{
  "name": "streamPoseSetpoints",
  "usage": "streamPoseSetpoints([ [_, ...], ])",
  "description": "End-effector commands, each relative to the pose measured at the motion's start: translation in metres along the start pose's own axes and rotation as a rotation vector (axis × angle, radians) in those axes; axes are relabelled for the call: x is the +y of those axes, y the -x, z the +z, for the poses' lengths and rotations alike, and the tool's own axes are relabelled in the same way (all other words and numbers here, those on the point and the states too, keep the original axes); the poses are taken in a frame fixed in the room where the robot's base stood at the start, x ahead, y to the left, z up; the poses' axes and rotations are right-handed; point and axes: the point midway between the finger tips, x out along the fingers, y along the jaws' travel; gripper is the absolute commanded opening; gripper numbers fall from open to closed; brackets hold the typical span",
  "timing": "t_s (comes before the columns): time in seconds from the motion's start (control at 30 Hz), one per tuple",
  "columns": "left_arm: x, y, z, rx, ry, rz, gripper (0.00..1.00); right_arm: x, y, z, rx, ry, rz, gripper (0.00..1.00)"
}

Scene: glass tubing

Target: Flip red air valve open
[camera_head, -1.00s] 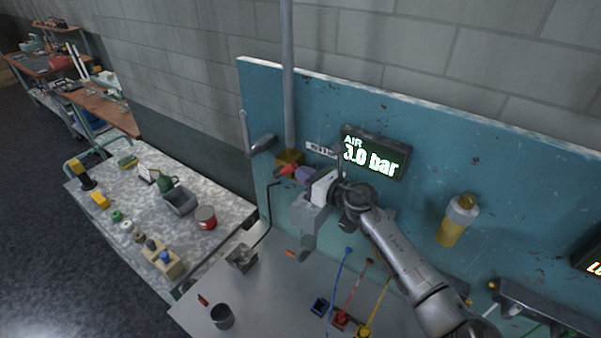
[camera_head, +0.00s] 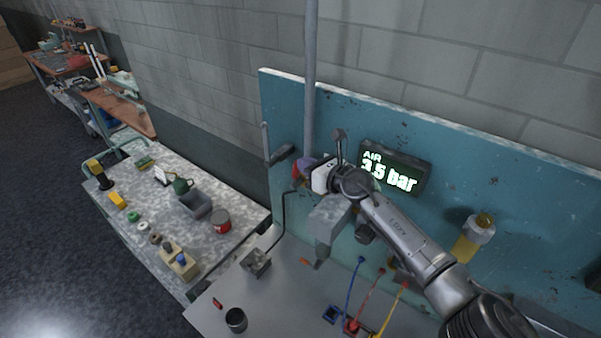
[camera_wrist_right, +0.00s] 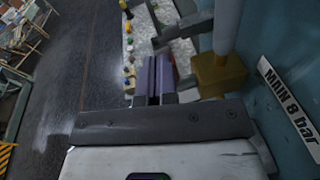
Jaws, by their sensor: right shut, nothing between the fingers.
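The red valve lever (camera_head: 296,172) shows as a small red patch on the teal panel at the foot of the vertical pipe, mostly hidden by my right gripper. The brass valve body (camera_wrist_right: 218,72) and the pipe (camera_wrist_right: 228,25) stand just right of the fingers in the right wrist view, where I cannot make out the red lever. My right gripper (camera_head: 304,168) has purple fingers, which also show in the wrist view (camera_wrist_right: 152,80), closed together with nothing between them. Whether they touch the lever I cannot tell. The air display (camera_head: 393,173) reads 3.5 bar. My left gripper is out of view.
A label (camera_wrist_right: 290,105) reads MAIN 8 bar. A grey bracket (camera_head: 282,155) juts from the panel left of the pipe. Below are a bench with a dark cup (camera_head: 236,320) and coloured tubes (camera_head: 355,285), and a side table (camera_head: 150,215) with small parts. A yellow-bowled unit (camera_head: 473,238) hangs at right.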

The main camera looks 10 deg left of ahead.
Motion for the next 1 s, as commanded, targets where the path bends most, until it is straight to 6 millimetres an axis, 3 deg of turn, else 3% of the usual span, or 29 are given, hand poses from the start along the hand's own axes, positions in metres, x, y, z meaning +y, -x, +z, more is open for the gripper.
streamPoseSetpoints([
  [0.33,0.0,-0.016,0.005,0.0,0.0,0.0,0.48,0.001,-0.008,0.007,0.0,0.0,-0.001,0.0],
  [1.0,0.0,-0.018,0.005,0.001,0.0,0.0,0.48,0.003,-0.011,0.01,-0.001,-0.001,0.0,0.0],
])
